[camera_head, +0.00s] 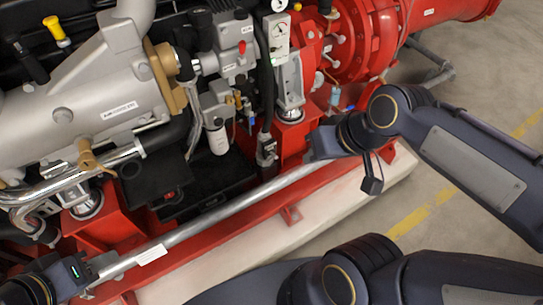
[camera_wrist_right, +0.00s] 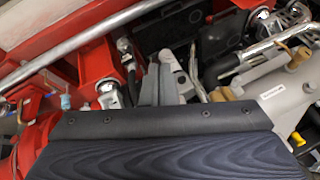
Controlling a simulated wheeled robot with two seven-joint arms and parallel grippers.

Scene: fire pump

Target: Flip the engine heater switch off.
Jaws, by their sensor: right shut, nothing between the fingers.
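I cannot pick out the engine heater switch for certain in either view. The engine (camera_head: 75,110), with its silver-grey housing, fills the left of the head view. A small dark fitting (camera_head: 267,150) sits low on the engine's right side, and it also shows in the wrist view (camera_wrist_right: 125,47). My right gripper (camera_head: 316,146) is near the red frame, to the right of that fitting. In the wrist view its grey fingers (camera_wrist_right: 160,82) are together and empty. My left gripper (camera_head: 92,270) is at the lower left by the silver pipe; its fingers are not clear.
A long silver pipe (camera_head: 220,210) runs diagonally along the red base frame (camera_head: 290,212) in front of the engine. Open grey floor (camera_head: 465,170) lies at the right.

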